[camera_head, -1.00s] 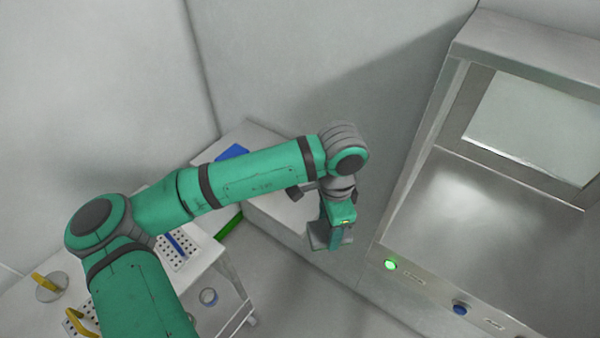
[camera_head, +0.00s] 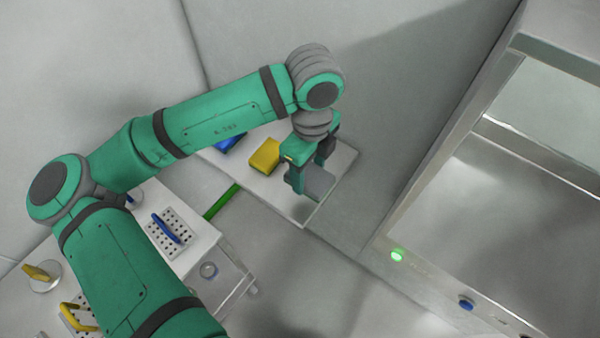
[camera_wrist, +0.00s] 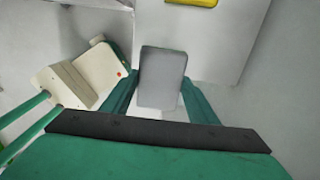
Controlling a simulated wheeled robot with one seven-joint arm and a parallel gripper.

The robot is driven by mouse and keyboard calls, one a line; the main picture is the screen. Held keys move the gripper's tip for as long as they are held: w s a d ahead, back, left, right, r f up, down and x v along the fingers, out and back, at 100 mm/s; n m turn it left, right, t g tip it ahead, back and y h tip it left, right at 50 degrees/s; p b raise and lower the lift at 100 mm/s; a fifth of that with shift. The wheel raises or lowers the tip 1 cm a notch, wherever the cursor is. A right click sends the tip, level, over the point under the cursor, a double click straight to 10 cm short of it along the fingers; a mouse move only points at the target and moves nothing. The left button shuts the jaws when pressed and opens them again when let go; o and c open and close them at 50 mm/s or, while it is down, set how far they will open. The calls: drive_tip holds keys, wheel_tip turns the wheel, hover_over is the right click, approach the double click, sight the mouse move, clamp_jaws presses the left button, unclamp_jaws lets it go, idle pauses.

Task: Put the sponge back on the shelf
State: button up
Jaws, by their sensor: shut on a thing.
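My gripper (camera_head: 308,178) is shut on a grey sponge (camera_head: 318,184), a plain block. The sponge also shows between the two green fingers in the wrist view (camera_wrist: 162,76). The shelf (camera_head: 299,211) is a white flat top against the wall. In the head view the sponge appears over its right end. In the wrist view the sponge overlaps the shelf's (camera_wrist: 222,42) near edge. I cannot tell how high it is above the top. A yellow block (camera_head: 265,156) and a blue block (camera_head: 230,143), partly hidden by my arm, lie on the shelf to the left.
A white table (camera_head: 200,235) at the lower left holds a perforated rack with a blue item (camera_head: 166,228) and yellow-handled things. A steel cabinet (camera_head: 480,200) with a green light stands at the right. A cream-coloured object (camera_wrist: 78,82) shows left in the wrist view. The shelf's right end looks clear.

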drive_tip(key=w+f, duration=0.1)
drive_tip(key=w+a+f, duration=0.1)
drive_tip(key=f, duration=0.1)
drive_tip(key=w+f, duration=0.1)
drive_tip(key=f, duration=0.1)
drive_tip(key=shift+w+a, duration=0.35)
drive_tip(key=shift+w, duration=0.05)
drive_tip(key=shift+w+a+f, duration=0.1)
drive_tip(key=shift+w+f, duration=0.15)
drive_tip(key=shift+f, duration=0.75)
drive_tip(key=shift+w+a+f, duration=0.1)
drive_tip(key=shift+w+f, duration=0.1)
drive_tip(key=shift+f, duration=0.8)
drive_tip(key=shift+f, duration=0.1)
drive_tip(key=o, duration=1.3)
wheel_tip(320, 180, up, 12)
drive_tip(key=shift+d+r, duration=0.1)
drive_tip(key=shift+r, duration=0.05)
